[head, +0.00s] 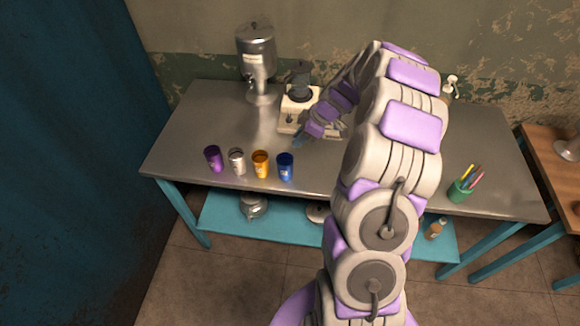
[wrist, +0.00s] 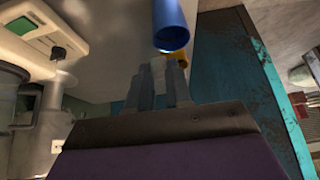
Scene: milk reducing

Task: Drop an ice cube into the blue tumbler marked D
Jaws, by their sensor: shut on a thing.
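The blue tumbler (head: 285,167) stands near the front edge of the metal table, at the right end of a row of cups. Its pale marking is too small to read. My gripper (head: 303,138) is above the table, a little behind and to the right of this tumbler. In the wrist view, my gripper (wrist: 160,75) is shut on a small pale, translucent piece, the ice cube (wrist: 158,66), between its fingertips. The blue tumbler (wrist: 170,24) shows just beyond the fingertips, apart from them. The ice cube cannot be made out in the head view.
An orange tumbler (head: 261,164), a whitish one (head: 237,162) and a purple one (head: 214,159) stand to the left. A cream machine (head: 294,112) and a steel dispenser (head: 257,65) stand behind. A green pen cup (head: 460,191) is at the right. The table's left end is clear.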

